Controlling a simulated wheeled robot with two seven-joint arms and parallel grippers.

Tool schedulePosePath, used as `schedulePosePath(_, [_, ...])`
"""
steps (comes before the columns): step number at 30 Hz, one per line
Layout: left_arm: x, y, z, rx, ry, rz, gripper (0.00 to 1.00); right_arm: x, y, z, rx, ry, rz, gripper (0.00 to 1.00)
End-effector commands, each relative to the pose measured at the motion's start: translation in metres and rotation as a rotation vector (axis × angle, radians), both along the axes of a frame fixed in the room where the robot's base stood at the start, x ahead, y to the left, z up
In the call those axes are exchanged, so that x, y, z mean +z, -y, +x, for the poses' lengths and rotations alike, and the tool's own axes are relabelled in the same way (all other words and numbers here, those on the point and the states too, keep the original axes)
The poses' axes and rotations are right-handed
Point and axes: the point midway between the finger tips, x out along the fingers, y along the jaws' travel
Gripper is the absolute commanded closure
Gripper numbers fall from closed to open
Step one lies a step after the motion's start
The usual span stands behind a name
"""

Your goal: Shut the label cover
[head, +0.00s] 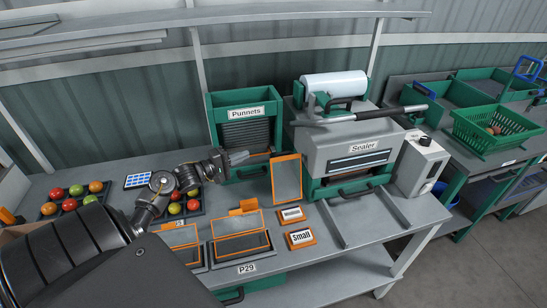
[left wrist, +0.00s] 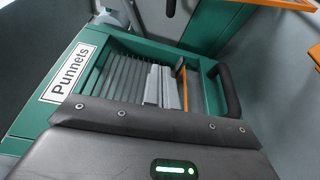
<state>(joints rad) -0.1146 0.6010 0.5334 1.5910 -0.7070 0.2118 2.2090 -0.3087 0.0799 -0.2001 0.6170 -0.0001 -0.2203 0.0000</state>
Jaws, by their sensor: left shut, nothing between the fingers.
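An orange-framed clear panel (head: 286,180), which looks like the label cover, stands upright and open on the bench left of the sealer. Its hinge is hard to make out. Two label cards lie in front of it: a barcode card (head: 291,214) and a "Small" card (head: 300,238). My left gripper (head: 241,157) is shut and empty, left of the panel and in front of the punnet dispenser (head: 243,108). In the left wrist view its fingers (left wrist: 164,86) show before the dispenser's ribbed front, with an orange strip (left wrist: 182,90) beside them. My right gripper is out of view.
The sealer (head: 350,150) with its long lever stands right of the panel. Two orange-lidded trays (head: 240,245) lie at the front, near the P29 label. Tomato trays (head: 75,200) are at the left. A green basket (head: 495,128) stands on the right bench.

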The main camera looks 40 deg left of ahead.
Motion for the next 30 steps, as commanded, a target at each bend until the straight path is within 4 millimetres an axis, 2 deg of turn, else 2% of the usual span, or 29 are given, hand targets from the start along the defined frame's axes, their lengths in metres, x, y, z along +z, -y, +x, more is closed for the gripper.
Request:
schedulePosePath(2, [-0.004,0.000,0.000,0.000,0.000,0.000,1.00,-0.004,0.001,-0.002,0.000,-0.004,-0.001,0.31])
schedulePosePath(7, [-0.002,0.001,0.003,0.000,0.000,-0.001,1.00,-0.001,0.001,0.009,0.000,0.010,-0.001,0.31])
schedulePosePath(11, [0.000,0.005,0.017,-0.001,0.002,-0.001,1.00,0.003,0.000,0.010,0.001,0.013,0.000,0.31])
schedulePosePath(24, [-0.001,0.028,0.099,0.001,0.001,-0.001,1.00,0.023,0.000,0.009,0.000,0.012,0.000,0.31])
schedulePosePath(26, [0.000,0.038,0.088,0.000,-0.003,0.000,1.00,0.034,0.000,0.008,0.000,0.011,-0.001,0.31])
schedulePosePath(30, [0.000,0.051,0.079,0.001,-0.002,0.001,1.00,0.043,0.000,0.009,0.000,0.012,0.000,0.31])
